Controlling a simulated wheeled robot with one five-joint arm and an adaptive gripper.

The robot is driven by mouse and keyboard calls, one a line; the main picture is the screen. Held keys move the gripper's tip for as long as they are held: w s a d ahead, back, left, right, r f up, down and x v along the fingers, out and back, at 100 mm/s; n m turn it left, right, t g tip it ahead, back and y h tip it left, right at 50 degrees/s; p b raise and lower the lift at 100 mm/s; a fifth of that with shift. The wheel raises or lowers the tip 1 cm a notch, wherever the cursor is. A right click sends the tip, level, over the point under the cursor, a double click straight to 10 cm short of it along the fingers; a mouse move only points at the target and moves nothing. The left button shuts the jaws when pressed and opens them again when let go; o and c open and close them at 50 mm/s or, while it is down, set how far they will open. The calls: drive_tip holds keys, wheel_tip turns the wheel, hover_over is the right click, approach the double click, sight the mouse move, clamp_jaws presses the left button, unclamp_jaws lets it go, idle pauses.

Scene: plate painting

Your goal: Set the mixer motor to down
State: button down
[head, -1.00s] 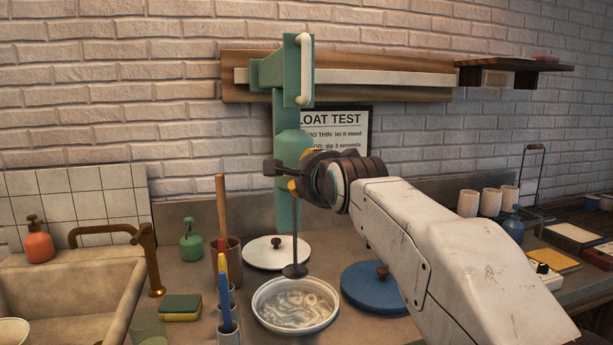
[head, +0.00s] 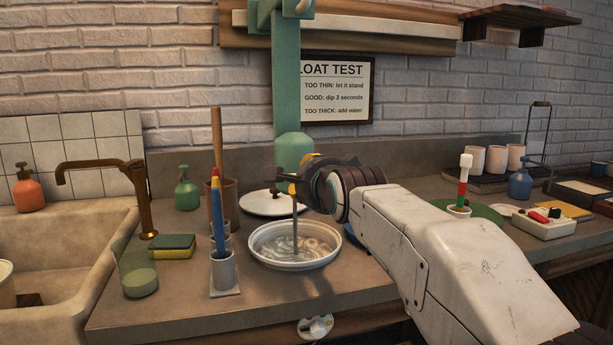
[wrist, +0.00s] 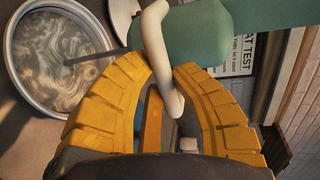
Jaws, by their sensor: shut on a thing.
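The mixer's green motor (head: 294,150) hangs on a green column (head: 286,90) in front of the wall. Its thin grey shaft (head: 295,226) reaches down into the swirling pale liquid of the round white basin (head: 334,250), and its lower end is hidden there. My gripper (head: 288,183) is at the front of the motor. In the wrist view, its yellow fingers (wrist: 166,78) are shut around the motor's cream handle (wrist: 153,30). The motor's green body (wrist: 195,38) is beyond the handle, and the basin (wrist: 95,100) is at the left.
A grey holder with brushes (head: 223,268) stands left of the basin, near a sponge (head: 172,246) and the sink (head: 75,235). A red-switched white box (head: 545,225) is at the right. My arm covers the counter's front right.

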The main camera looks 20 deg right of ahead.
drive_tip(key=shift+f+b, duration=0.6)
drive_tip(key=shift+f, duration=0.75)
drive_tip(key=c, duration=1)
unclamp_jaws()
drive_tip(key=shift+c, duration=0.2)
drive_tip(key=shift+r, duration=0.2)
drive_tip(key=v, duration=1.2)
drive_tip(key=shift+r, duration=0.1)
